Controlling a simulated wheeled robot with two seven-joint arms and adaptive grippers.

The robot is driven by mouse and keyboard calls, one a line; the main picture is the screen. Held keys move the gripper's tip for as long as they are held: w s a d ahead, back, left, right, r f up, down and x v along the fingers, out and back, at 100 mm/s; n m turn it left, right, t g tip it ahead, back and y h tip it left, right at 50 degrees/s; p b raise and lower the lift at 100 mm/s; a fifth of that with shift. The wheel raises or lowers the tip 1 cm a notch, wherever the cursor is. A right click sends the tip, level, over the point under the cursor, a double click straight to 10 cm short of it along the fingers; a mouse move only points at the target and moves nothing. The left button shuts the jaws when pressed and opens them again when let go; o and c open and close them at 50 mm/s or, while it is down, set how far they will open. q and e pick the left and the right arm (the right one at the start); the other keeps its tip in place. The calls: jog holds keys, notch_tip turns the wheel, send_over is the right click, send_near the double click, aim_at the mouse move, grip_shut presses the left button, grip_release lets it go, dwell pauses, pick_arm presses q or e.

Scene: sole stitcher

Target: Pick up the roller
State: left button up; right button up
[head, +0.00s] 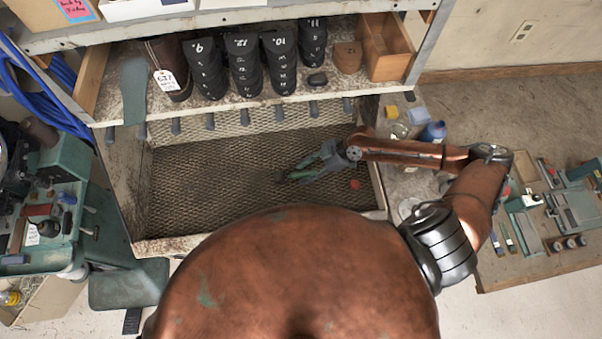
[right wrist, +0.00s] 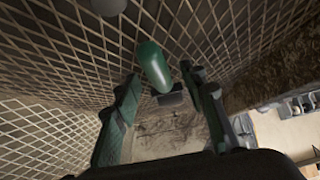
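My right gripper (head: 290,177) reaches into the mesh-floored bay under the shelf, its fingers pointing left. In the right wrist view its two green fingers (right wrist: 161,80) stand apart with a clear gap. A rounded green piece (right wrist: 154,66), which looks like the roller's handle, shows just beyond and between the fingertips, with a dark block (right wrist: 170,98) below it. I see no finger closed on it, and cannot tell whether one touches it. In the head view the roller cannot be told apart from the green fingers. My left gripper is out of view.
The wire mesh (head: 210,185) fills the bay, with wooden side walls. Several short grey pegs (head: 245,116) hang under the shelf's front edge. Black numbered stacks (head: 243,65) stand on the shelf. A blue bottle (head: 434,131) is to the right. A small red thing (head: 355,184) shows near the gripper.

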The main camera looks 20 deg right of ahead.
grip_shut()
dwell(0.5)
jog(key=shift+r, duration=0.2)
